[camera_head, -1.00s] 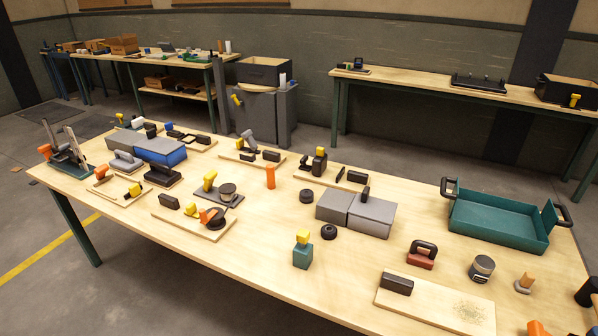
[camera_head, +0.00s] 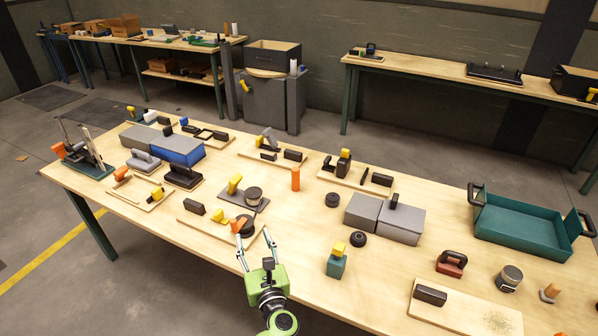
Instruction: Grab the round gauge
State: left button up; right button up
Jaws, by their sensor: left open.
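I cannot tell for certain which round part is the gauge. A short dark cylinder with a grey top (camera_head: 510,278) stands at the right of the table. A dark round piece (camera_head: 254,195) sits on a grey plate beside a yellow-handled clamp, left of the middle. A black round piece (camera_head: 246,229) lies near the right end of a small wooden board, next to an orange part. My left gripper (camera_head: 256,244), with a green body, is open and empty at the front of the table, its fingertips close to this board. My right gripper is not in view.
A teal tray (camera_head: 530,232) stands at the right back. Grey blocks (camera_head: 384,218), a teal block with a yellow top (camera_head: 337,262), a red-based handle (camera_head: 450,263) and a light board (camera_head: 465,308) stand on the table (camera_head: 300,235). Bare wood lies around the orange cylinder (camera_head: 296,178).

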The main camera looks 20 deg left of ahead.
aim_at(294, 171)
jog(key=i, duration=1.3)
